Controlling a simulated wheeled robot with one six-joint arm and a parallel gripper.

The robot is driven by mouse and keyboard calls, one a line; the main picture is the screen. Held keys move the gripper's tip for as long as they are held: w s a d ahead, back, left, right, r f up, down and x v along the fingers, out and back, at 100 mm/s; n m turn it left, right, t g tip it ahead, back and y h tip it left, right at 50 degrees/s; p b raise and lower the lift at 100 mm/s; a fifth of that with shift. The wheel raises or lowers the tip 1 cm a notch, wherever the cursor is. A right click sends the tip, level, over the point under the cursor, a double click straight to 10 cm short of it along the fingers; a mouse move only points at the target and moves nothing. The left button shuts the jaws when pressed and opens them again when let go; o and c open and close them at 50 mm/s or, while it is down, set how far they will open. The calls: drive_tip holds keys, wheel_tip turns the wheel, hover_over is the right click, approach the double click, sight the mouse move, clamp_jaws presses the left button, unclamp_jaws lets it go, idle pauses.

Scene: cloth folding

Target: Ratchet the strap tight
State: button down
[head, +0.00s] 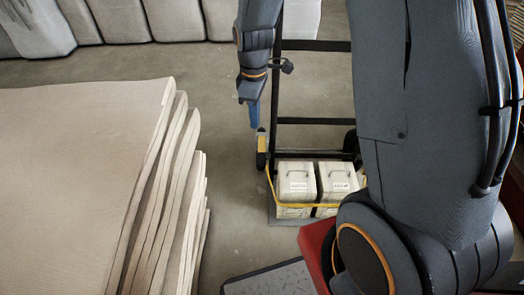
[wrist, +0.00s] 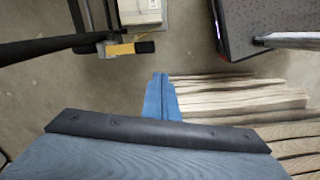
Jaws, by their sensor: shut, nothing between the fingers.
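A yellow strap (head: 302,206) runs around two pale boxes (head: 298,182) with handles, standing side by side on a black hand truck (head: 312,121). A small black-and-yellow piece (head: 262,155), which looks like the ratchet, sits at the left end of the strap by the truck's left upright. In the wrist view a yellow-and-black part (wrist: 120,49) shows beside the frame; its handle position is unclear. My gripper (head: 253,117) points down just above the ratchet, with its blue fingers shut and empty. The fingers also show in the wrist view (wrist: 161,98), apart from the strap.
A tall stack of pale sheets (head: 80,180) fills the left side, its edges close to the gripper in the wrist view (wrist: 235,98). Pale sacks (head: 120,20) line the back. Grey floor (head: 230,130) lies open between stack and truck.

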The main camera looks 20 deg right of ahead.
sight(262, 159)
drive_tip(key=w+d+f+n, duration=0.2)
drive_tip(key=w+d+f, duration=0.1)
drive_tip(key=f, duration=0.4)
drive_tip(key=shift+w+d+p, duration=0.15)
drive_tip(key=shift+w+p, duration=0.05)
drive_tip(key=shift+p, duration=0.1)
wheel_tip(262, 159, down, 14)
drive_tip(key=shift+r+b, duration=0.1)
drive_tip(key=shift+b, duration=0.8)
drive_tip(key=shift+s+f, duration=0.1)
drive_tip(key=shift+f, duration=0.1)
